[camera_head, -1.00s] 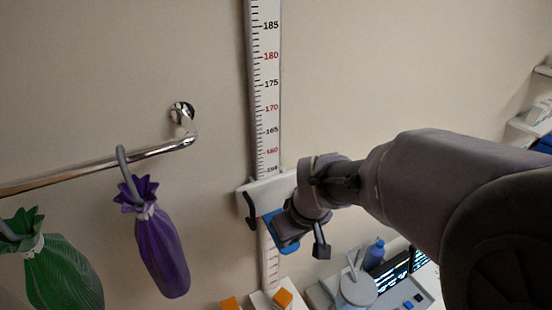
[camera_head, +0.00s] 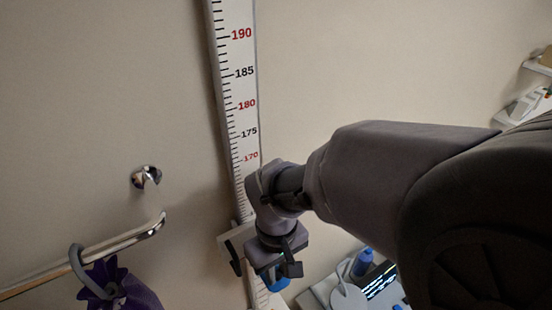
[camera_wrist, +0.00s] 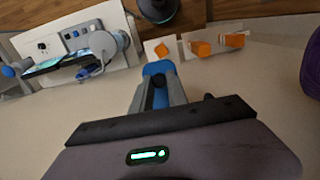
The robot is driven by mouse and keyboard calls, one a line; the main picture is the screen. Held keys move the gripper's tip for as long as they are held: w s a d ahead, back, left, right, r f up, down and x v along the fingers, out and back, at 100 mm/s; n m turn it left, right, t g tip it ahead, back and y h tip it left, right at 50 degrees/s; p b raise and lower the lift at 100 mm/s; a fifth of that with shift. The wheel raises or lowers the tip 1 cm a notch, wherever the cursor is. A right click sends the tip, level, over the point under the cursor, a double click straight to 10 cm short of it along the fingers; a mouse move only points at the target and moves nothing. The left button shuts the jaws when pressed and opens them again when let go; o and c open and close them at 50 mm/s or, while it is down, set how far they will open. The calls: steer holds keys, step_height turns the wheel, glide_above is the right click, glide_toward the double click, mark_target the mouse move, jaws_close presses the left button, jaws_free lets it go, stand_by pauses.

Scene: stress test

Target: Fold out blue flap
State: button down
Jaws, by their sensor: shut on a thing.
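A white measuring scale (camera_head: 236,95) with black and red numbers runs up the wall, tilted in the head view. A white slider (camera_head: 231,243) with a dark hook sits low on it. The blue flap (camera_head: 276,284) shows just below my gripper (camera_head: 282,268), beside the slider. In the wrist view, the blue flap (camera_wrist: 157,68) lies at the tips of my gripper (camera_wrist: 159,90), which is shut on it. The fingers and wrist hide much of the flap and its joint with the slider.
A metal rail (camera_head: 110,250) at left bears a purple bag (camera_head: 120,292) on a grey hook; its end stands apart from the wall mount (camera_head: 146,177). Below are a desk with devices (camera_wrist: 75,50) and orange blocks (camera_wrist: 200,47).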

steer(key=c, duration=1.3)
jaws_free()
step_height(320, 180, up, 18)
steer(key=shift+w+a+f+p, duration=0.1)
steer(key=shift+w+f+p, duration=0.05)
steer(key=shift+f+p, duration=0.15)
